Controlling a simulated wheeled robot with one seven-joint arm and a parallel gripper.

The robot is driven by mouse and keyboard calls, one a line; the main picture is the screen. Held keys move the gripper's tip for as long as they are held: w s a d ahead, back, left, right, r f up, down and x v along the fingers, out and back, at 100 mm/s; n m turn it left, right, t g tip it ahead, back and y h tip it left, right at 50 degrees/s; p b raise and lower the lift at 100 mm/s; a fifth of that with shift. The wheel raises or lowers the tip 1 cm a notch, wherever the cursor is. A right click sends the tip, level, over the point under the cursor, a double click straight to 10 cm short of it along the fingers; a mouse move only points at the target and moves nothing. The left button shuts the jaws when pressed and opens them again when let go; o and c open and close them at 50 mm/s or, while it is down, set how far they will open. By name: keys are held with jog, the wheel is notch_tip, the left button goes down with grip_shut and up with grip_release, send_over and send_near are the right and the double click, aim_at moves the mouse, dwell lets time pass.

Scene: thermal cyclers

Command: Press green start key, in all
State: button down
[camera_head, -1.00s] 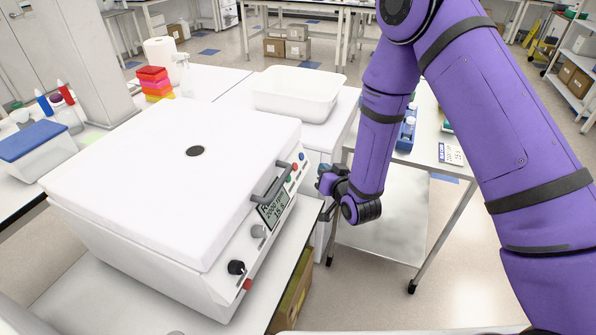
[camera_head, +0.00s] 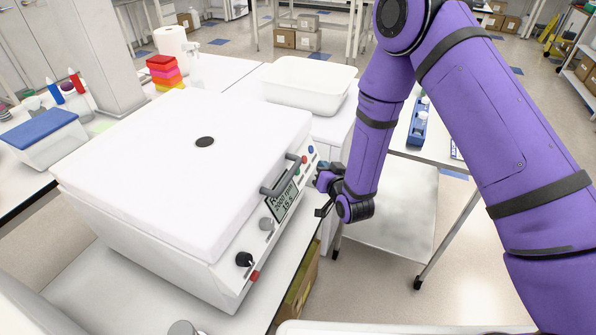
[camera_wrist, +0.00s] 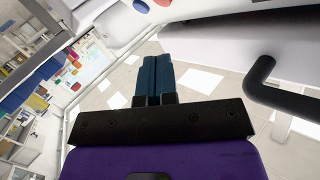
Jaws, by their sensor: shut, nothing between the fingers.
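A white benchtop machine (camera_head: 150,150) with a broad flat lid stands on the bench. Its sloped front panel carries a lit display (camera_head: 284,205) showing 2000 rpm and 15 s. Above it are small keys: a red one (camera_head: 304,160) and a blue one (camera_head: 311,149). The green start key is too small to make out surely in the head view and is not visible in the wrist view. My gripper (camera_head: 321,181) is shut and empty, just right of the keys, with no clear contact. Its blue fingers (camera_wrist: 153,76) show together in the wrist view.
A dark handle (camera_head: 283,176) juts from the machine's front edge; it is close at right in the wrist view (camera_wrist: 262,85). Lower are a black knob (camera_head: 244,259) and a red switch (camera_head: 254,276). A white tub (camera_head: 309,84) stands behind; a side table is right.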

jog(key=shift+w+a+f, duration=0.25)
jog(key=shift+a+f, duration=0.1)
jog(key=shift+a, duration=0.35)
jog(key=shift+w+a+f, duration=0.25)
jog(key=shift+a+f, duration=0.15)
jog(key=shift+a, duration=0.35)
jog(key=shift+w+a+f, duration=0.25)
jog(key=shift+a+f, duration=0.1)
jog(key=shift+a, duration=0.35)
jog(key=shift+a, duration=0.1)
dwell(0.4)
jog(key=shift+w+a+f, duration=0.1)
jog(key=shift+a+f, duration=0.05)
jog(key=shift+a, duration=0.1)
jog(key=shift+w+a+f, duration=0.1)
jog(key=shift+a+f, duration=0.05)
jog(key=shift+a, duration=0.15)
dwell(0.8)
jog(key=shift+d, duration=0.1)
dwell(0.3)
jog(key=shift+s+d+r, duration=0.2)
jog(key=shift+d+r, duration=0.15)
jog(key=shift+d, duration=0.2)
jog(key=shift+d, duration=0.15)
